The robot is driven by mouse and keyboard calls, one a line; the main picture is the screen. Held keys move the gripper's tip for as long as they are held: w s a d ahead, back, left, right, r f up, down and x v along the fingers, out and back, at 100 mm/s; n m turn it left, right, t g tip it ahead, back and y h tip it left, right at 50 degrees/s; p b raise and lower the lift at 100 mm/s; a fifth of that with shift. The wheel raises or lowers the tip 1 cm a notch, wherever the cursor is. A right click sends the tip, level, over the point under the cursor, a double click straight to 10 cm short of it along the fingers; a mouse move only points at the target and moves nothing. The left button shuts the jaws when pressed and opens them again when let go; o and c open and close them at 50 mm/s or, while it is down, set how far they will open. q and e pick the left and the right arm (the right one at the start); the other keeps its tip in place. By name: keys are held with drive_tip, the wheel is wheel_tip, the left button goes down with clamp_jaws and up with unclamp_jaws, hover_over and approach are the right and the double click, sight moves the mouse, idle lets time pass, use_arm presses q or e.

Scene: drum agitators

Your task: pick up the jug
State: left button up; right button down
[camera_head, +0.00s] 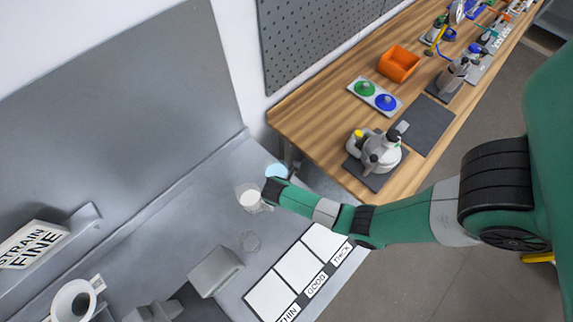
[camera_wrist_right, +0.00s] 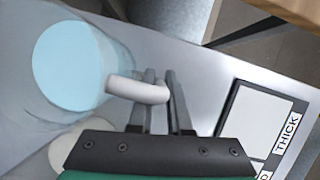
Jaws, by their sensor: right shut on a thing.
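The jug (camera_wrist_right: 82,62) is clear, with a pale blue round area inside and a thick white handle (camera_wrist_right: 128,89). My right gripper (camera_wrist_right: 160,78) is shut on that handle, with the jug to its left in the wrist view. In the head view the blue round patch (camera_head: 277,171) shows just above my right gripper (camera_head: 267,194), which hides the handle. I cannot tell whether the jug is clear of the grey bench. My left gripper is not in view.
A clear cup with whitish contents (camera_head: 249,197) stands left of my right gripper. A faint clear round vessel (camera_head: 250,241) and a grey block (camera_head: 215,270) are lower down. The THIN, GOOD, THICK card (camera_head: 297,268) lies in front. A wooden bench (camera_head: 318,128) adjoins at the right.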

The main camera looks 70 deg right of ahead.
drive_tip(key=shift+r, duration=0.15)
drive_tip(key=shift+r, duration=0.75)
drive_tip(key=s+a+r+p, duration=0.9)
drive_tip(key=a+r, duration=0.1)
drive_tip(key=r, duration=0.1)
drive_tip(key=shift+a, duration=0.25)
drive_tip(key=shift+r+p, duration=0.1)
drive_tip(key=shift+p, duration=0.2)
